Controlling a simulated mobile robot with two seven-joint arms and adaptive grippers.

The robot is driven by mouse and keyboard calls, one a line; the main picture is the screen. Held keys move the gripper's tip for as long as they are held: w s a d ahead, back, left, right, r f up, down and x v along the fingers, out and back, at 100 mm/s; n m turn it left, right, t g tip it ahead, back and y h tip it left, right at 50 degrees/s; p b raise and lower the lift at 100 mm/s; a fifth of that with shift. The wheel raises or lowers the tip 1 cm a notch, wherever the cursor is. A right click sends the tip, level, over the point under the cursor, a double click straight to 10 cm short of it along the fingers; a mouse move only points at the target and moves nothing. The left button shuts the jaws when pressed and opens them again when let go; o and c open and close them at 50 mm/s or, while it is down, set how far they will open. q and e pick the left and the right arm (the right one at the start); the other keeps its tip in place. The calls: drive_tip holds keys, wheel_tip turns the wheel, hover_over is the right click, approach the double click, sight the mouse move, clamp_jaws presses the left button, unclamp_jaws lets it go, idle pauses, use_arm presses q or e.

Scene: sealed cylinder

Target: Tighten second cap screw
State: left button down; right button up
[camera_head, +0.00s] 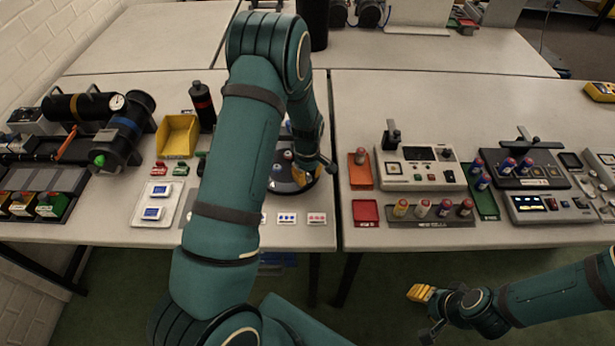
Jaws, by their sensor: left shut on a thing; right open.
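A dark round fixture (288,188) stands on the left table, with small knob-like parts on top that could be cap screws. My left arm hides its left side, so I cannot tell the screws apart. My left gripper (314,167) is over the fixture's right side, pointing down. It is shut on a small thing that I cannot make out. My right gripper (421,313) is open and empty, low in front of the tables above the green floor.
A yellow bin (178,136), a black bottle (202,104) and a white tray (153,204) stand left of my arm. Small label cards (317,218) lie at the front edge. Consoles (420,168) and red trays (366,212) fill the right table. A narrow gap separates the tables.

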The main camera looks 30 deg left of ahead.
use_arm(q)
drive_tip(key=m+b, duration=0.1)
drive_tip(key=m, duration=0.5)
drive_tip(key=shift+b, duration=0.4)
drive_tip(key=m+b, duration=0.1)
drive_tip(key=m, duration=0.5)
drive_tip(key=shift+m, duration=0.4)
drive_tip(key=m+b, duration=0.1)
drive_tip(key=m, duration=0.4)
drive_tip(key=shift+w+r, duration=0.1)
drive_tip(key=m, duration=0.5)
drive_tip(key=shift+a+m, duration=0.1)
drive_tip(key=shift+m, duration=0.2)
drive_tip(key=c, duration=0.7)
unclamp_jaws()
drive_tip(key=shift+r, duration=0.1)
